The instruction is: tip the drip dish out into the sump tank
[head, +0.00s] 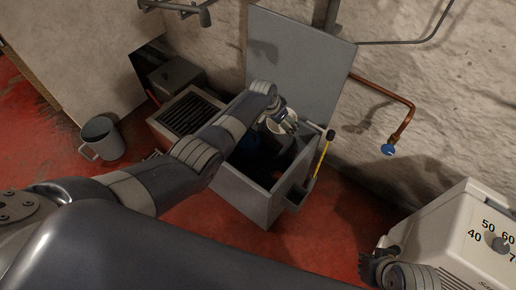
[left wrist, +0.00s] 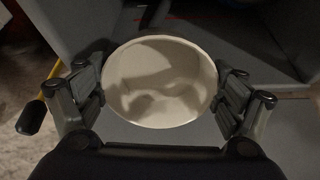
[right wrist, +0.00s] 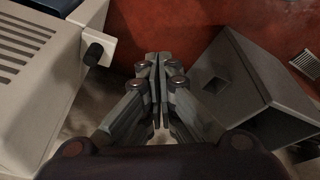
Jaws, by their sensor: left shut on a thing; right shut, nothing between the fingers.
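The drip dish (left wrist: 160,80) is a round off-white cup. My left gripper (left wrist: 160,95) is shut on it, one finger pair on each side. In the left wrist view its mouth faces the camera, and the inside shows only shadows; I cannot tell whether it holds liquid. In the head view the dish (head: 279,128) is at my left gripper (head: 288,122), over the open top of the sump tank (head: 245,195). The tank is a grey box with its lid (head: 305,62) raised against the wall. My right gripper (head: 373,265) is shut and empty; it also shows in the right wrist view (right wrist: 157,85).
A white unit with a dial (head: 480,240) is at the right. A grey bucket (head: 102,138) and slatted box (head: 187,112) are at the left. Red floor (head: 315,240) is clear in front.

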